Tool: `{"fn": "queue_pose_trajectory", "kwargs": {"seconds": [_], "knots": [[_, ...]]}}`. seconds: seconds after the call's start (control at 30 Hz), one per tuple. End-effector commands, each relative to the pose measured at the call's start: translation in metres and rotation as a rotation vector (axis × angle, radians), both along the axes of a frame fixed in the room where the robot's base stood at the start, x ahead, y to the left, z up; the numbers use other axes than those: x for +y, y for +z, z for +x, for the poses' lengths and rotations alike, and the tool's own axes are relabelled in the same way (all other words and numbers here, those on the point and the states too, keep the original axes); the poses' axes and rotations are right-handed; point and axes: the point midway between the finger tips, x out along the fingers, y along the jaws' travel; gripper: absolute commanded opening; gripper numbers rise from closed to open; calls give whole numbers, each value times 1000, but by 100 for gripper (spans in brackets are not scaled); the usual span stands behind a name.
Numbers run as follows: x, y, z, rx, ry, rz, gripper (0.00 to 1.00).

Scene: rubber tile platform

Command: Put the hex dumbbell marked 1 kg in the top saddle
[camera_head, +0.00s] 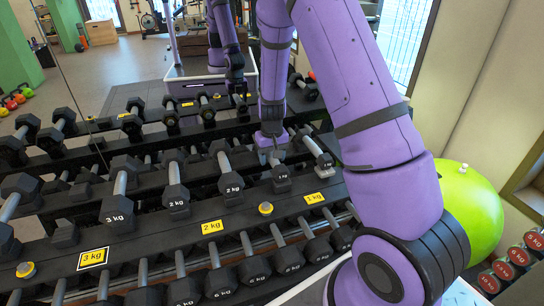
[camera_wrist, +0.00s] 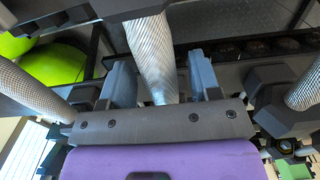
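A black hex dumbbell marked 1 kg (camera_head: 281,180) lies on the rack's upper tier, end toward me. My gripper (camera_head: 272,153) is lowered over its handle, partly hiding it. In the wrist view my open gripper (camera_wrist: 162,82) has one blue-grey finger on each side of a knurled metal handle (camera_wrist: 150,50), with gaps visible beside it. A second similar dumbbell (camera_head: 324,161) lies just to the right; its marking is hard to read. A yellow 1 kg label (camera_head: 314,198) is on the tier's front edge. I cannot tell which place is the top saddle.
Dumbbells marked 2 kg (camera_head: 233,188) and 3 kg (camera_head: 117,212) lie to the left on the same tier. A lower tier holds several 6 kg dumbbells (camera_head: 254,268). A mirror behind reflects the rack and my arm. A green ball (camera_head: 470,215) stands at right.

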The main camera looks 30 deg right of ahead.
Motion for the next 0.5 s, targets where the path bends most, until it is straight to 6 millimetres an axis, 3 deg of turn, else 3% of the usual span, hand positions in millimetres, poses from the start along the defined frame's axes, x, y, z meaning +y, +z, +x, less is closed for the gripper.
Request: {"fn": "queue_pose_trajectory", "kwargs": {"seconds": [0.27, 0.5], "knots": [[0, 10, 1, -3, 1, -1, 57], [1, 52, 1, -6, 2, 0, 57]]}}
